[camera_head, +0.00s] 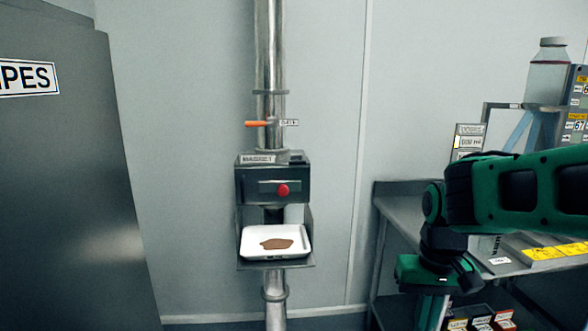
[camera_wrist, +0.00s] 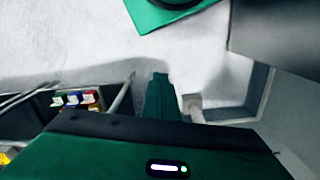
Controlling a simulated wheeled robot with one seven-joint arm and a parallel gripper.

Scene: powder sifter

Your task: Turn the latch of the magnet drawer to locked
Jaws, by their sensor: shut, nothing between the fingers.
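The magnet drawer (camera_head: 250,186) is a dark metal box on the vertical steel pipe, with a label reading MAGNET on its top edge. A red knob (camera_head: 283,190) sits on its front; a separate latch and its setting are too small to make out. My gripper (camera_wrist: 160,80) shows in the wrist view as a green finger shape, shut and empty, above the floor. In the head view my arm hangs at the right, in front of the bench, well apart from the drawer. The drawer does not clearly show in the wrist view.
Below the drawer, a white tray (camera_head: 248,252) with brown powder sits on a shelf. An orange-handled valve (camera_head: 257,124) is above on the pipe. A grey cabinet (camera_head: 70,200) stands left, a steel bench (camera_head: 398,207) right. The space before the drawer is clear.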

